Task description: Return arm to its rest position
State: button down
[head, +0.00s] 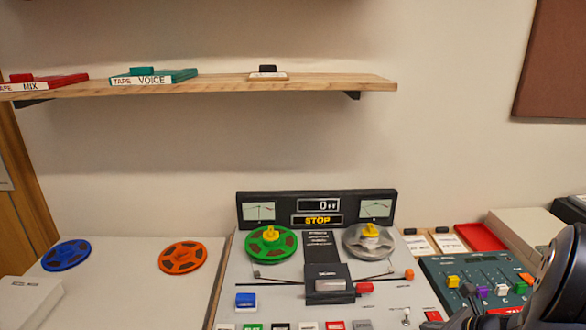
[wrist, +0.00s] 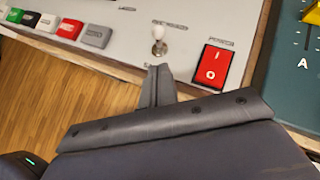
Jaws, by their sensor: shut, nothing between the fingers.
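My gripper (wrist: 158,85) shows in the wrist view, its fingers shut together with nothing between them. It hangs over the front edge of the tape machine, just below a white-tipped toggle switch (wrist: 159,42) and left of a red rocker switch (wrist: 212,65). A gap to the panel cannot be judged. In the head view my dark arm (head: 553,285) reaches in at the lower right, over the mixer's right side; the fingertips are not clear there.
The tape machine (head: 280,290) carries a green reel (head: 271,245) and a grey reel (head: 369,242); its display reads STOP. The mixer (head: 440,268) with coloured faders stands right. Blue (head: 66,256) and orange (head: 183,257) reels lie left. A wooden shelf (head: 220,87) holds tape boxes above.

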jog(key=shift+s+f+t+b, duration=0.35)
jog(key=shift+f+b, duration=0.4)
jog(key=shift+b, duration=0.85)
jog(key=shift+s+d+r, duration=0.25)
jog(key=shift+s+d, duration=0.15)
jog(key=shift+s, duration=0.2)
jog(key=shift+s+d+r, duration=0.25)
jog(key=shift+s+d, duration=0.1)
jog(key=shift+s, duration=0.2)
